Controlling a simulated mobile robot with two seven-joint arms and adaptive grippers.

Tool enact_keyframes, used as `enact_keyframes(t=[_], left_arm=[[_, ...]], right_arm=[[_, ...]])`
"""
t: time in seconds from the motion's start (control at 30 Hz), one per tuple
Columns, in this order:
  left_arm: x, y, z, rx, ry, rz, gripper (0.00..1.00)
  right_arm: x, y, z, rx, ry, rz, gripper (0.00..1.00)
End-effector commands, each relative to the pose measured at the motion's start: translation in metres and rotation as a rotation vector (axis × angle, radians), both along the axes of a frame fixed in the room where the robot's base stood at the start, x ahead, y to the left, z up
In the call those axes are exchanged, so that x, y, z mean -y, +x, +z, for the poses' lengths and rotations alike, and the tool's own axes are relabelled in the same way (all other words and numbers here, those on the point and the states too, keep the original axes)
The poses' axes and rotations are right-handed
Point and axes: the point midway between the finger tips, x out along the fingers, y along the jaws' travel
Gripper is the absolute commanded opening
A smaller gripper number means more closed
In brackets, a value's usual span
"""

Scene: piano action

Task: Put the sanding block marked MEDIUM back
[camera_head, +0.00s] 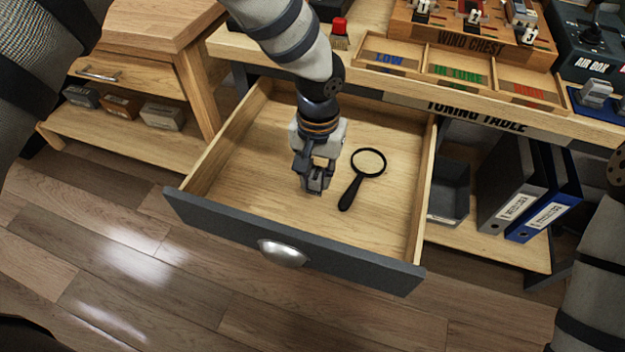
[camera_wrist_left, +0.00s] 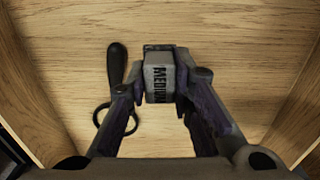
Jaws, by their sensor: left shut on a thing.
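My left gripper (camera_head: 315,186) is inside the open drawer (camera_head: 215,165), pointing down over its wooden floor. In the left wrist view the gripper (camera_wrist_left: 160,90) is shut on a grey sanding block (camera_wrist_left: 158,72) with MEDIUM in dark letters on its side. In the head view the fingers mostly hide the block. I cannot tell whether it touches the drawer floor. A black magnifying glass (camera_head: 350,192) lies beside the gripper, to its right; it also shows in the left wrist view (camera_wrist_left: 116,68). My right gripper is out of view.
The drawer front (camera_head: 220,227) has a silver handle (camera_head: 283,252). The tuning table (camera_head: 450,112) with labelled trays is behind. Several small blocks (camera_head: 120,104) sit on a low shelf at left. A grey bin (camera_head: 448,190) and binders (camera_head: 512,195) stand at right.

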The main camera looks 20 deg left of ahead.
Motion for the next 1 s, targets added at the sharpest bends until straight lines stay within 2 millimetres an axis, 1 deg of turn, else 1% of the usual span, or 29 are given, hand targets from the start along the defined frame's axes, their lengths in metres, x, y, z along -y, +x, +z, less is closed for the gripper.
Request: enact_keyframes(t=[0.03, 0.17, 0.27, 0.33, 0.4, 0.6, 0.77, 0.8, 0.83, 0.87, 1.0], left_arm=[[-0.005, 0.003, -0.011, -0.006, -0.001, 0.003, 0.0], [-0.011, 0.01, -0.018, 0.0, -0.001, 0.0, 0.0], [-0.017, 0.015, -0.031, -0.002, -0.001, 0.001, 0.0], [-0.016, 0.013, -0.046, -0.004, 0.0, -0.001, 0.0], [-0.016, 0.014, -0.056, -0.001, 0.0, -0.001, 0.0], [-0.016, 0.015, -0.054, 0.004, 0.0, -0.001, 0.0], [-0.015, 0.014, -0.059, 0.002, 0.0, -0.001, 0.0], [-0.015, 0.014, -0.058, 0.003, -0.001, -0.001, 0.3], [-0.015, 0.014, -0.058, 0.003, -0.001, -0.001, 0.37], [-0.015, 0.014, -0.058, 0.003, -0.001, -0.001, 0.41], [-0.016, 0.014, -0.058, 0.003, -0.001, -0.001, 0.41]], right_arm=[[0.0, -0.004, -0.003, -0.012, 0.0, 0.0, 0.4], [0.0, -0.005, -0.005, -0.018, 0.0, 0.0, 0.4], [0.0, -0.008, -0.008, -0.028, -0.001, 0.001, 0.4], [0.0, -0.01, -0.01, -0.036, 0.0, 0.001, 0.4], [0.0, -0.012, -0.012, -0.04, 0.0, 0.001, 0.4], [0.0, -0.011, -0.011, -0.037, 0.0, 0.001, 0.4], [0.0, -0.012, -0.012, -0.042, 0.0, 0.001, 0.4], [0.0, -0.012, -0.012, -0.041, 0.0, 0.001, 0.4], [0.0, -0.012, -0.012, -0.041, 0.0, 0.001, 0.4], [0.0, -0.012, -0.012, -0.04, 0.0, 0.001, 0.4], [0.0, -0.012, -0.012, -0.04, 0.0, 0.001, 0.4]])
